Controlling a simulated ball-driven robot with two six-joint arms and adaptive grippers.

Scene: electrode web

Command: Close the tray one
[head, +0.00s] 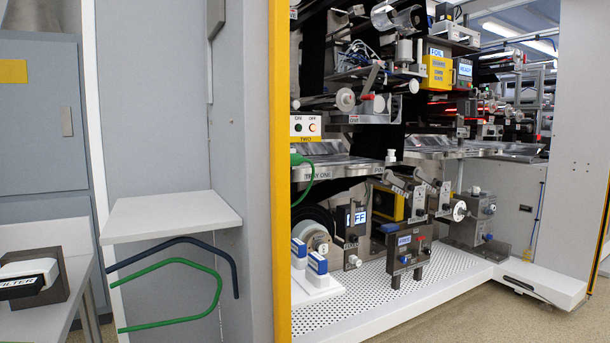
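Tray one (347,169) is a shiny metal tray with a "TRAY ONE" label on its front edge, at the lower left of the machine in the head view. It lies level, a little above the black roll and the white perforated deck. I cannot tell how far it is pulled out. Neither of my grippers shows in this view.
A yellow-edged grey panel (281,180) stands left of the machine. A white shelf (170,215) has blue and green bent tubes below it. A second metal tray (440,151) lies to the right. A white perforated deck (385,295) runs below. Floor is clear at lower right.

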